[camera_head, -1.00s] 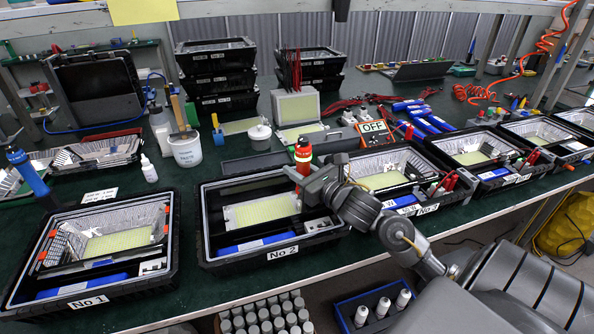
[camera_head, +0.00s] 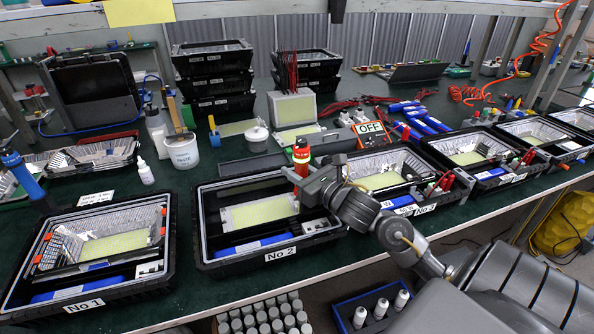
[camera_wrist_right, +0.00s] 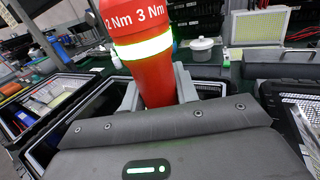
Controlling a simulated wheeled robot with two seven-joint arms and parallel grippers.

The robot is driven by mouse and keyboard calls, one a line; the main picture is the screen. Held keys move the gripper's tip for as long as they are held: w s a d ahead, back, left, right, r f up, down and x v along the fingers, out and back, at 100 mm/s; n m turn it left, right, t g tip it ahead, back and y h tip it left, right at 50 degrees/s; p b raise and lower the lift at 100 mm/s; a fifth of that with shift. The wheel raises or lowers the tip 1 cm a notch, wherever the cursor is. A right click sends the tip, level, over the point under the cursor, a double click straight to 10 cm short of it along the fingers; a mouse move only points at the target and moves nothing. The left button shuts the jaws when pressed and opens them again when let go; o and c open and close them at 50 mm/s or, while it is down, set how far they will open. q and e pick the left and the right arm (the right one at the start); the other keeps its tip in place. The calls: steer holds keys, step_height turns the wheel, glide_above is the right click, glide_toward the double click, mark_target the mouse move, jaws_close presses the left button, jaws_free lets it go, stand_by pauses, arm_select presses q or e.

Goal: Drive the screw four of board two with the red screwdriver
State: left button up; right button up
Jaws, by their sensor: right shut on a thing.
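My right gripper (camera_head: 304,184) is shut on the red screwdriver (camera_head: 301,158). It holds the tool upright over the right end of the yellow LED board (camera_head: 255,212) in the housing labelled No 2 (camera_head: 205,263). In the right wrist view the red screwdriver (camera_wrist_right: 145,50) stands between the jaws, with a pale reflective band and torque markings. Its tip is hidden behind the gripper, so I cannot tell whether it touches a screw. The board's screws are too small to make out. My left gripper is out of view.
Housing No 1 (camera_head: 25,300) stands to the left, and housing No 3 (camera_head: 437,212) stands close on the right. A blue-handled tool (camera_head: 22,172) stands at the far left. A white paste tub (camera_head: 183,152) and stacked black housings (camera_head: 215,82) are behind.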

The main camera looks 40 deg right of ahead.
mark_target(306, 145)
steer(key=shift+f+b, duration=0.35)
steer(key=shift+b, duration=0.05)
stand_by(0.4)
steer(key=shift+a+f, duration=0.1)
steer(key=shift+f, duration=0.2)
stand_by(2.1)
steer(key=shift+r, duration=0.2)
stand_by(1.2)
steer(key=shift+r+p, duration=0.35)
steer(key=shift+r, duration=0.2)
steer(key=shift+r+p, duration=0.45)
steer(key=shift+r, duration=0.6)
steer(key=shift+r+p, duration=2.15)
steer(key=shift+r, duration=1.15)
